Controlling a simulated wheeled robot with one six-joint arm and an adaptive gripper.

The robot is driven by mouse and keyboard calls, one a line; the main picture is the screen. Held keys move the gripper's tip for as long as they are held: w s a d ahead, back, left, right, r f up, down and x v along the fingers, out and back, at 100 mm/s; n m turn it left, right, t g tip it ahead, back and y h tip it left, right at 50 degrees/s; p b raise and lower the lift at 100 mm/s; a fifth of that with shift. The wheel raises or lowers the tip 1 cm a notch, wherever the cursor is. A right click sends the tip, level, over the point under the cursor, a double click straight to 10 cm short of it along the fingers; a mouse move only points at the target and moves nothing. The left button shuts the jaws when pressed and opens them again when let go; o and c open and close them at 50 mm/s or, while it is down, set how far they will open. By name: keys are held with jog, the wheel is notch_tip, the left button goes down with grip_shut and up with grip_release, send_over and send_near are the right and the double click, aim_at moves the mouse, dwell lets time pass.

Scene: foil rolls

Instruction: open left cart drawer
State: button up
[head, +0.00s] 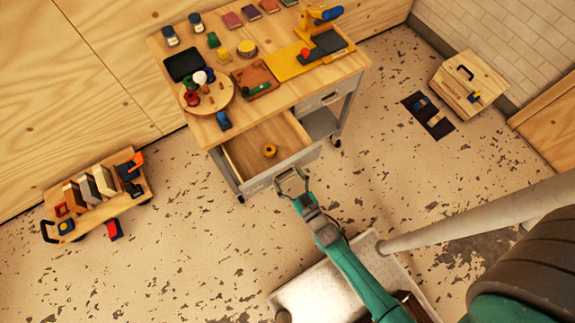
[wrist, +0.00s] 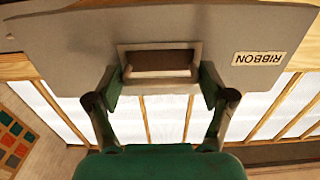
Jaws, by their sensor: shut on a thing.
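The left cart drawer (head: 243,156) is pulled out from the cart, and its wooden inside shows in the head view. A small orange-yellow roll (head: 269,151) lies in it. The drawer's grey front (wrist: 60,45) fills the top of the wrist view, with a label reading RIBBON (wrist: 259,58) and a rectangular handle (wrist: 160,54). My gripper (head: 291,182) is at the drawer front, its fingers on both sides of the handle in the wrist view (wrist: 160,95), shut on it. The fingertips are partly hidden by the handle.
The wooden cart top (head: 290,110) holds jars, a round board (head: 222,101), trays and tools. The right drawer (head: 321,99) looks closed. A low loaded trolley (head: 97,195) stands at left, a wooden box (head: 468,83) at upper right. The floor before the cart's left side is clear.

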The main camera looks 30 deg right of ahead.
jog(key=o, duration=1.4)
jog(key=shift+d, duration=0.3)
jog(key=shift+o, duration=0.2)
jog(key=s, duration=1.2)
